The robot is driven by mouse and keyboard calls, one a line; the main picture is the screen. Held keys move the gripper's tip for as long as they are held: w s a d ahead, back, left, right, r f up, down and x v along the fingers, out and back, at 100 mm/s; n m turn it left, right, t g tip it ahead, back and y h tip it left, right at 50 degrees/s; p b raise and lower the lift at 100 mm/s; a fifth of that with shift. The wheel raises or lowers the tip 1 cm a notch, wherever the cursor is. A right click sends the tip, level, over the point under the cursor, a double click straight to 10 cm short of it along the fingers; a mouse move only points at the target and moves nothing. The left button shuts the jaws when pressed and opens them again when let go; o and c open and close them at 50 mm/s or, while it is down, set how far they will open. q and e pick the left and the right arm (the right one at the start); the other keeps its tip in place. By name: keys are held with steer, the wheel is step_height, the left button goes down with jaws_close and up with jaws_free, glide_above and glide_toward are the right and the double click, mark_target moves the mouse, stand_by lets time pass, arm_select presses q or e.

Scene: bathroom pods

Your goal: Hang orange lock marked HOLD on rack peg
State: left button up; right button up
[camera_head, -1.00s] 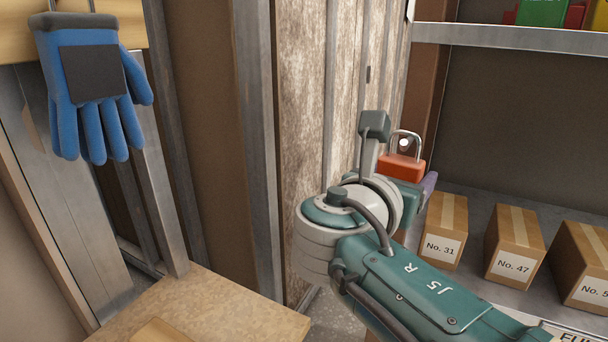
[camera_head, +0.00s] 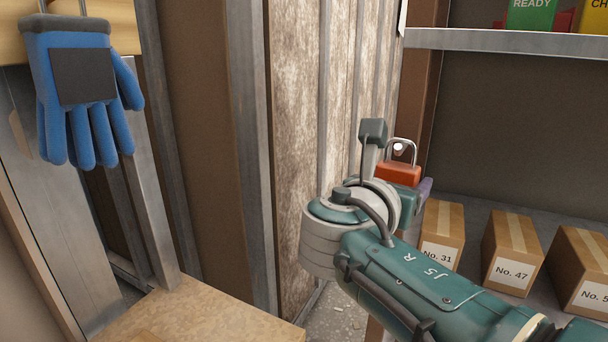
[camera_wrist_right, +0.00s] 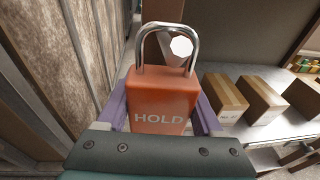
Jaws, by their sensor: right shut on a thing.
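The orange lock (camera_head: 397,172) is held upright in my right gripper (camera_head: 408,188), with its silver shackle upward. In the right wrist view, the lock (camera_wrist_right: 160,101) shows the word HOLD, and the purple fingers of my right gripper (camera_wrist_right: 161,118) are shut on either side of it. A pale, many-sided knob (camera_wrist_right: 182,47) shows inside the shackle loop and may be the tip of a peg. It also shows as a white spot in the head view (camera_head: 398,147). I cannot tell whether it passes through the loop or sits behind it. My left gripper is not in view.
A metal shelf with boxes marked No. 31 (camera_head: 442,235) and No. 47 (camera_head: 513,253) is at the right. A higher shelf (camera_head: 500,43) holds a green READY item (camera_head: 531,14). A wooden top (camera_head: 200,315) is at the lower left.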

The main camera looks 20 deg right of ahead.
steer(key=o, duration=1.5)
